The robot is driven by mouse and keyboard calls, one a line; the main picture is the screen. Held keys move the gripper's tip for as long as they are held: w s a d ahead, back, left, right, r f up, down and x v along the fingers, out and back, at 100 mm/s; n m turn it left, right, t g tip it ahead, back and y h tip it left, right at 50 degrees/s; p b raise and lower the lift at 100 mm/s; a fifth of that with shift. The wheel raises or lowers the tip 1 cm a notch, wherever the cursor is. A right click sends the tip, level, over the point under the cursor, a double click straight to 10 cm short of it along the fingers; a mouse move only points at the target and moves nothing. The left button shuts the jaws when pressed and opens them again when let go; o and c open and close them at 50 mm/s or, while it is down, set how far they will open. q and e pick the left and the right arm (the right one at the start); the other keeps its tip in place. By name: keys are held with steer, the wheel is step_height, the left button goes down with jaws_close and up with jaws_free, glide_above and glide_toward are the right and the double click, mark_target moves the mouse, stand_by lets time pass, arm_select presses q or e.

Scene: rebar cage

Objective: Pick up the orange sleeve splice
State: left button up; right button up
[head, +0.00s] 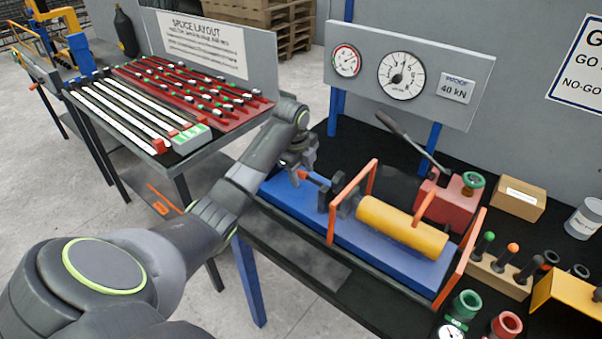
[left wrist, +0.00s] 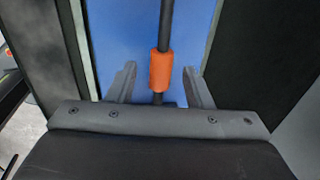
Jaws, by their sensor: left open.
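The orange sleeve splice (left wrist: 161,70) is a short cylinder around a dark bar (left wrist: 166,25) above a blue bed. In the head view a small part of the sleeve (head: 304,174) shows beside my left gripper (head: 301,168), which hides some of it. In the left wrist view the open fingers of my left gripper (left wrist: 160,84) stand on either side of the sleeve's lower part, with gaps on both sides. I see no contact. My right gripper is not in view.
The blue tester bed (head: 283,189) carries dark clamps (head: 335,192), orange guard frames (head: 352,200) and a yellow cylinder (head: 402,226). A red pump (head: 448,203) with a lever stands behind. A gauge panel (head: 455,72) rises at the back. A rack of bars (head: 190,90) stands left.

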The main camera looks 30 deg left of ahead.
mark_target(302, 172)
arm_select(q)
jaws_close()
steer(key=shift+r, duration=0.1)
steer(key=shift+r, duration=0.1)
steer(key=shift+w+r, duration=0.1)
steer(key=shift+r, duration=0.25)
step_height(302, 172, up, 7)
steer(key=shift+f+b, duration=0.15)
steer(key=shift+b, duration=0.75)
steer(key=shift+r+p, duration=0.7)
steer(key=shift+p, duration=0.1)
steer(key=shift+r+p, duration=0.45)
steer(key=shift+r, duration=0.1)
